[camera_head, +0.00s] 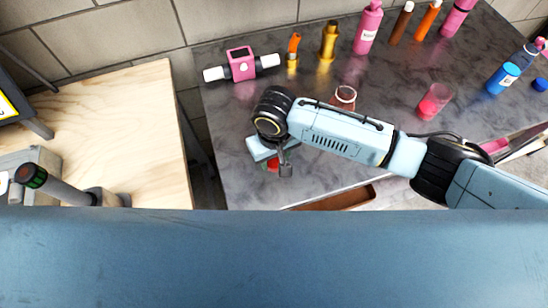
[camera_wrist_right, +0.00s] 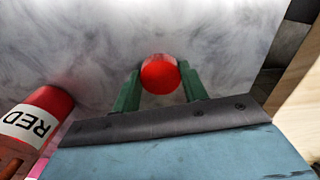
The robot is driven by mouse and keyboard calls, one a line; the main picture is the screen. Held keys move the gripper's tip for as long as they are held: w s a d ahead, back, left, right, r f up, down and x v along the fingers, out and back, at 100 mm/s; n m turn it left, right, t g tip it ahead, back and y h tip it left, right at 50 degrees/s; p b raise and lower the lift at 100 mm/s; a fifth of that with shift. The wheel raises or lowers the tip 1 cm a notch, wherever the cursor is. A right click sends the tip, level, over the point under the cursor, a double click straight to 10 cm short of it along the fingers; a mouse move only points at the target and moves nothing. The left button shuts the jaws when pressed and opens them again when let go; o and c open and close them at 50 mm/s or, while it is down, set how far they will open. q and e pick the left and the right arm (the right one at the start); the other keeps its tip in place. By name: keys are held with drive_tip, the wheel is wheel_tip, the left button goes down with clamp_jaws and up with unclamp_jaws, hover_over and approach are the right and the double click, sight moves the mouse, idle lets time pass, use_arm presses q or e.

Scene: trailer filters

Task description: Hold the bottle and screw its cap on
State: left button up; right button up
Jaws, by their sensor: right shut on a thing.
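My right gripper (camera_head: 273,164) is over the left part of the dark marbled counter, pointing down. In the right wrist view its green fingers stand on either side of a round red cap (camera_wrist_right: 160,74), and they are shut on it. A bit of the cap shows in the head view (camera_head: 271,166); my gripper hides the rest. A red bottle with a white "RED" label (camera_wrist_right: 36,122) lies at the lower left of the right wrist view, apart from the fingers. An open reddish container (camera_head: 345,97) stands behind my right arm in the head view. My left gripper is out of view.
The marbled counter (camera_head: 225,130) holds a pink-and-white device (camera_head: 241,64), several colored bottles at the back, a red translucent cup (camera_head: 434,101) and a blue bottle (camera_head: 503,77). A wooden table (camera_head: 130,130) stands left, across a gap. A brown tray (camera_head: 340,198) is near the front edge.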

sight(274, 161)
wheel_tip(274, 161, up, 10)
drive_tip(key=p, duration=0.1)
drive_tip(key=shift+p, duration=0.4)
